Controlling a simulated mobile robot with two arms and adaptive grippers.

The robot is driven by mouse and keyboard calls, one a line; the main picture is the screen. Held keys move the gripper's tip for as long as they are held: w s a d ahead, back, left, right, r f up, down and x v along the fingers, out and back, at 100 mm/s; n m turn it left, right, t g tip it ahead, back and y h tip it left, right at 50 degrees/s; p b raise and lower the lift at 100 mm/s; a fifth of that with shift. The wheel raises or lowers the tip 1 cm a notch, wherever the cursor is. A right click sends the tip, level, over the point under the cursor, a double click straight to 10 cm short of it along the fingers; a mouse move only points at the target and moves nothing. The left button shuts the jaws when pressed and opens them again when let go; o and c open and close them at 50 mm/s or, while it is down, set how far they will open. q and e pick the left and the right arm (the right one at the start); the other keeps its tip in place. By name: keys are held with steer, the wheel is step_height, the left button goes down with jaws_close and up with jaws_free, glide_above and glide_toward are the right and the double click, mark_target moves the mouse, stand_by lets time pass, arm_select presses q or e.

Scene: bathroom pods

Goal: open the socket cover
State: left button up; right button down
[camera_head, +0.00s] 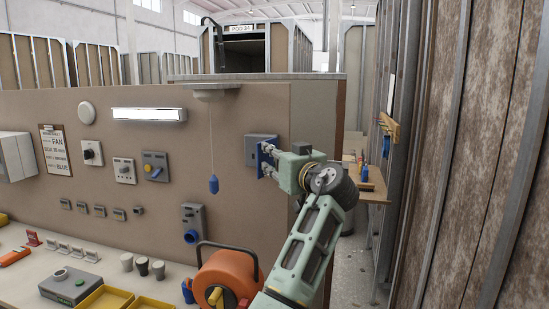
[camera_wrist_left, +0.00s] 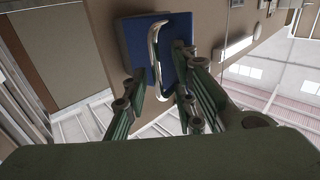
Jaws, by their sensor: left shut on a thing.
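The socket is a grey wall box (camera_head: 262,141) near the right end of the brown panel. Its blue cover (camera_head: 260,160) shows edge-on in the head view, partly hidden by my gripper. In the left wrist view the blue cover (camera_wrist_left: 181,27) carries a curved silver handle (camera_wrist_left: 154,47). My left gripper (camera_head: 268,160) is at the cover; its fingers (camera_wrist_left: 172,75) are on either side of the handle and shut on it. How far the cover stands off the box I cannot tell. My right gripper is not in view.
A blue pull-cord weight (camera_head: 213,184) hangs left of the box. A grey outlet with a blue round socket (camera_head: 191,217) is lower on the panel. An orange cable reel (camera_head: 228,278) stands on the bench below my arm. Wood-and-metal walling (camera_head: 480,150) rises at right.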

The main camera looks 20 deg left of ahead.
arm_select(q)
steer(key=shift+r, duration=0.1)
steer(key=shift+w+d, duration=0.1)
steer(key=d, duration=0.9)
steer(key=shift+s+f, duration=0.2)
steer(key=shift+f, duration=0.1)
stand_by(0.3)
stand_by(0.4)
